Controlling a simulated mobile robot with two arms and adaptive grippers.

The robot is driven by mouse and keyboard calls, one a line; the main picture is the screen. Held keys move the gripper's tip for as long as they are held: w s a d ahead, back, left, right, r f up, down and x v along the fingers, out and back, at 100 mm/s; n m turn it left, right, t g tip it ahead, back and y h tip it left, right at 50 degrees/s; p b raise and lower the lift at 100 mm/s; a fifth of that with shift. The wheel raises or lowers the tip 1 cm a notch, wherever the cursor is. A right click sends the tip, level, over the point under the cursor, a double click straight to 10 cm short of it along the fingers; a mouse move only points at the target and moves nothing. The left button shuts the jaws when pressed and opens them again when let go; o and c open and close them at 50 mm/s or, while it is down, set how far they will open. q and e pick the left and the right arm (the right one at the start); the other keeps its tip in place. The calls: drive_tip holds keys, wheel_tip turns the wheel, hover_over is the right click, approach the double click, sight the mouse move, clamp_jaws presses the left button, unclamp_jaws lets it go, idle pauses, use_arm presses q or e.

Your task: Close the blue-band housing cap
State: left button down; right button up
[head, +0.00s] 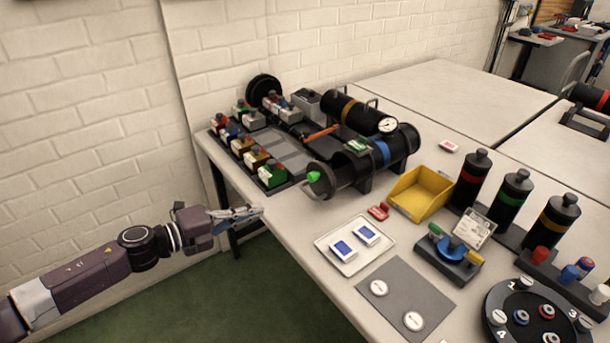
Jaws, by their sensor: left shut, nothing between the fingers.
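The blue-band housing (352,170) is a black cylinder lying on its side on the table, with a blue band (382,152) around it. A green knob (313,177) shows at its left end. I cannot tell for sure which part is its cap or whether it is closed. My left gripper (258,212) is shut and empty, at the table's near left edge, left of and apart from the housing. My right gripper is not in view.
A rack of coloured blocks (272,176) stands left. A yellow bin (420,192), a white tray (356,245) and upright black bottles (471,180) are to the right.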

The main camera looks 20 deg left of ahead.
use_arm(q)
drive_tip(key=n, duration=0.1)
approach(318, 183)
drive_tip(key=w+d+f, duration=0.1)
drive_tip(key=w+f, duration=0.1)
drive_tip(key=f, duration=0.1)
drive_tip(key=shift+w+d, duration=0.15)
drive_tip(key=shift+d, duration=0.25)
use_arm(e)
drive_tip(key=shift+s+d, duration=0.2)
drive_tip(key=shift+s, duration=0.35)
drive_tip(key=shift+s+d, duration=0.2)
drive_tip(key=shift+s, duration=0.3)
use_arm(q)
drive_tip(key=shift+r, duration=0.1)
drive_tip(key=shift+w+d, duration=0.25)
drive_tip(key=shift+w, duration=0.05)
drive_tip(key=x, duration=0.2)
drive_tip(key=r+x, duration=0.1)
drive_tip(key=x, duration=0.4)
drive_tip(key=shift+w+d+r, duration=0.2)
drive_tip(key=shift+w+d, duration=0.15)
drive_tip(key=shift+w, duration=0.05)
drive_tip(key=shift+r, duration=0.1)
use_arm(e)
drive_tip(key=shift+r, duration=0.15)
use_arm(q)
drive_tip(key=shift+r, duration=0.1)
